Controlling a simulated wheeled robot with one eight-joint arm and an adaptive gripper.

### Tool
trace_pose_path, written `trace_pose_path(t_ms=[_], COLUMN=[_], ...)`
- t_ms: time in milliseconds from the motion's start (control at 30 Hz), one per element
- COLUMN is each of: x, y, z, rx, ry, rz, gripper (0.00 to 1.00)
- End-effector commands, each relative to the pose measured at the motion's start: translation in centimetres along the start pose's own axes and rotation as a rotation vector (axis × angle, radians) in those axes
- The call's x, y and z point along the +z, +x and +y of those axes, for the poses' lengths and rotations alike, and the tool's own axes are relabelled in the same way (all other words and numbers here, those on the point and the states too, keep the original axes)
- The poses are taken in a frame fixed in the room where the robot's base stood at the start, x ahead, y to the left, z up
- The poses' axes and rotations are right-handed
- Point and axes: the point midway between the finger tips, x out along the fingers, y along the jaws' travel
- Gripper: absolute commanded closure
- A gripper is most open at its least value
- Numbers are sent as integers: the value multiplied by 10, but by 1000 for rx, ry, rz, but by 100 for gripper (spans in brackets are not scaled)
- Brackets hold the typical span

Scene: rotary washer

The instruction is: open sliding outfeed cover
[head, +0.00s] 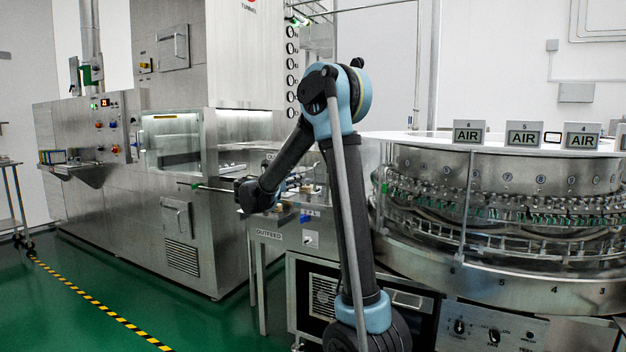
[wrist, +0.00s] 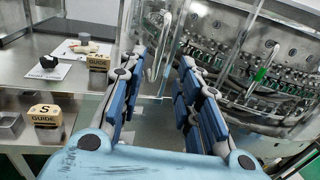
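A clear panel (wrist: 158,50), which may be the sliding outfeed cover, stands beyond my fingers at the washer's edge in the wrist view. I cannot tell whether either finger touches the panel. In the head view, my gripper (head: 296,185) is small and partly hidden by my own arm, above the outfeed table (head: 270,236) labelled OUTFEED.
The round washer (head: 505,215) with AIR signs stands right of my arm. The steel tunnel machine (head: 180,190) stands left. A GUIDE block (wrist: 98,61) and an S GUIDE block (wrist: 45,116) sit on the steel table left of my fingers. Green floor is clear at the front left.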

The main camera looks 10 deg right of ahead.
Motion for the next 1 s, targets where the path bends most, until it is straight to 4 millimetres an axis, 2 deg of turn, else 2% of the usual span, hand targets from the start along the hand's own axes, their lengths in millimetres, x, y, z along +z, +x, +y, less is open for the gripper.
trace_pose_path(t_ms=[100,600,800,1000], x=[0,0,0,0], y=[23,106,124,128], z=[-1,-1,0,-1], rx=[-3,-1,0,0], ry=[0,1,1,1], rz=[0,1,1,1], gripper=[69,69,69,69])
